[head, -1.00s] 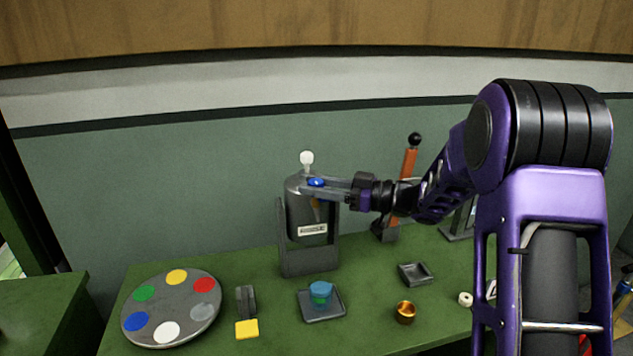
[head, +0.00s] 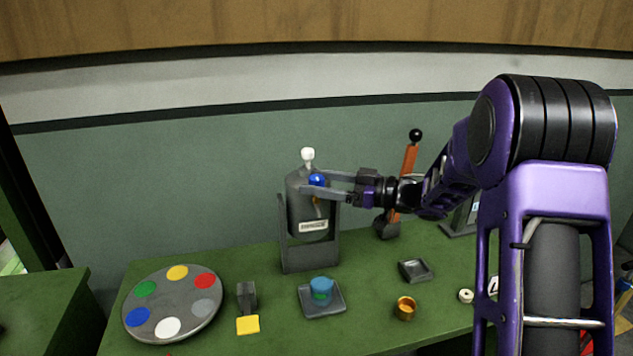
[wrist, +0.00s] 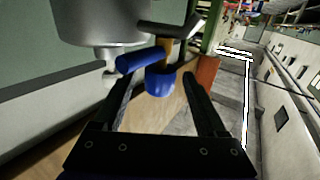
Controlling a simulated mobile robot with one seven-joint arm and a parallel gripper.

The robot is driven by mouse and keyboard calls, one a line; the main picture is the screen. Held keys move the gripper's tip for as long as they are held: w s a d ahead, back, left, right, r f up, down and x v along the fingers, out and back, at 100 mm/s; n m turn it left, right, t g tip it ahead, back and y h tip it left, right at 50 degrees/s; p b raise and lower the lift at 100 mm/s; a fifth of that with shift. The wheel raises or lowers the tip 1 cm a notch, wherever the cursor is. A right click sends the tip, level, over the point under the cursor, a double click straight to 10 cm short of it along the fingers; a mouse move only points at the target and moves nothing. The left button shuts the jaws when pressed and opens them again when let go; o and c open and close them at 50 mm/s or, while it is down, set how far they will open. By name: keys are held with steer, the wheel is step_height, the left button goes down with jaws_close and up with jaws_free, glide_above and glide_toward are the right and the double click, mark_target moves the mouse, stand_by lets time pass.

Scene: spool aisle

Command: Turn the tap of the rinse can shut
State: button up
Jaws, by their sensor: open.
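The rinse can (head: 300,205) is a grey cylinder with a white knob on top and a label, held upright in a grey stand (head: 310,259) on the green table. Its tap has a blue handle (head: 317,180) on the can's upper right side. My gripper (head: 318,186) is open, with its fingers reaching from the right to either side of the handle. In the wrist view, blue handle parts (wrist: 160,83) and an orange-brown stem (wrist: 166,45) show between and just beyond the two fingers. I cannot tell whether a finger touches the handle.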

steer(key=v, duration=1.6)
steer(key=shift+d, duration=0.4)
steer(key=shift+s, duration=0.1)
